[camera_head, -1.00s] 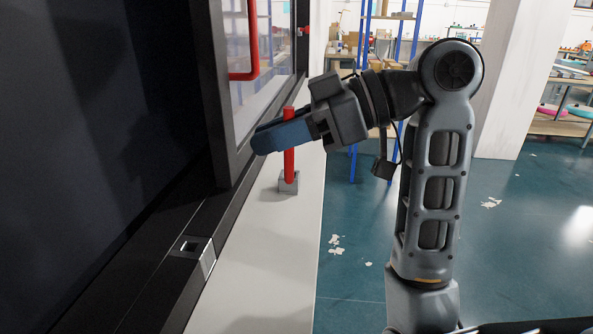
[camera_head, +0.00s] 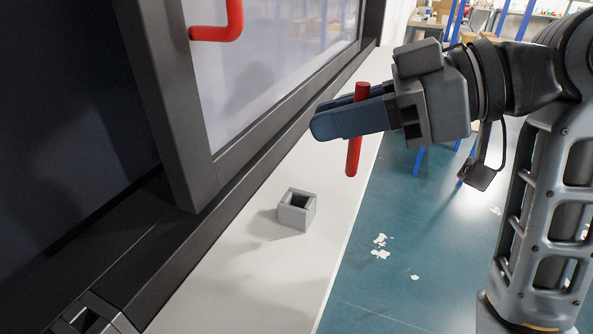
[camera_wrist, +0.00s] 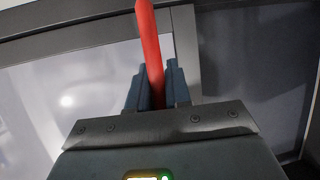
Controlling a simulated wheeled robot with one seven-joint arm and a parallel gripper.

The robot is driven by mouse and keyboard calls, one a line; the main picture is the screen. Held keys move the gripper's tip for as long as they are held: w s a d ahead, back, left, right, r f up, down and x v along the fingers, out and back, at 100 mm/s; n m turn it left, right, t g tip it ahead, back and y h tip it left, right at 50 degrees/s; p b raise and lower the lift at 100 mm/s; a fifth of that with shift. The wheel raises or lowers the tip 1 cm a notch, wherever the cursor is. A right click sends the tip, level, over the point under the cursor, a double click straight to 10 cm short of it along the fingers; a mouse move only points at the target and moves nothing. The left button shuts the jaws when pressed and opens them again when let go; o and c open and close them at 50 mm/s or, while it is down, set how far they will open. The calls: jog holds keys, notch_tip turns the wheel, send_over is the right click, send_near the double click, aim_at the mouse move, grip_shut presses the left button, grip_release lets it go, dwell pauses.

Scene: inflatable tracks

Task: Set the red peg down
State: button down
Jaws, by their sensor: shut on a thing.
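The red peg (camera_head: 354,157) is held between the blue fingers of my gripper (camera_head: 335,114), roughly upright with a slight tilt. Its lower end hangs free in the air over the outer side of the white ledge. A small grey square holder (camera_head: 297,216) with an open, empty top stands on the ledge, below and to the left of the peg. In the wrist view the peg (camera_wrist: 151,50) rises between the two fingers (camera_wrist: 158,88). The fingers hide the middle part of the peg.
A dark-framed window panel (camera_head: 215,180) with a red handle (camera_head: 234,20) stands left of the ledge. A metal-edged square socket (camera_head: 95,314) lies in the dark frame at bottom left. The white ledge (camera_head: 225,290) is bare around the holder. Blue shelving is behind.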

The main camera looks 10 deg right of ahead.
send_over(285, 197)
notch_tip(285, 197, down, 4)
jog(key=shift+r, duration=0.2)
jog(key=shift+f, duration=2)
jog(key=shift+f, duration=0.2)
jog(key=c, duration=1.1)
grip_release()
jog(key=shift+o, duration=0.2)
jog(key=shift+r, duration=0.1)
jog(key=shift+r, duration=0.15)
jog(key=v, duration=1.2)
